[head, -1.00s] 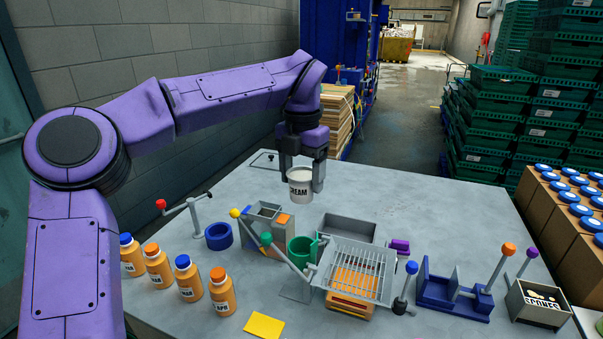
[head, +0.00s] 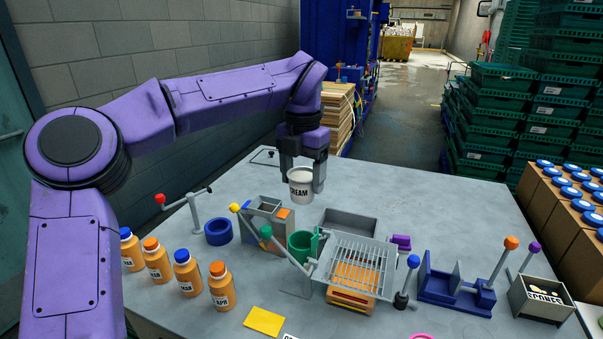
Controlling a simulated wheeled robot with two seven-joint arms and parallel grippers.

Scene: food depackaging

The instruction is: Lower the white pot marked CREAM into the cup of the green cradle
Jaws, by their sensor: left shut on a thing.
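The white pot marked CREAM (head: 301,187) hangs upright in my left gripper (head: 304,178), whose fingers are shut on its sides. It is above the table, over the area behind the green cradle (head: 302,245). The inside bottom of the cup is hidden. My right gripper is not in view.
A grey box with a yellow-knobbed lever (head: 265,222) stands left of the cradle, and a wire rack (head: 357,262) stands right of it. A grey tray (head: 348,224) lies behind the rack. Several orange bottles (head: 187,273) line the left front. The table's back right is clear.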

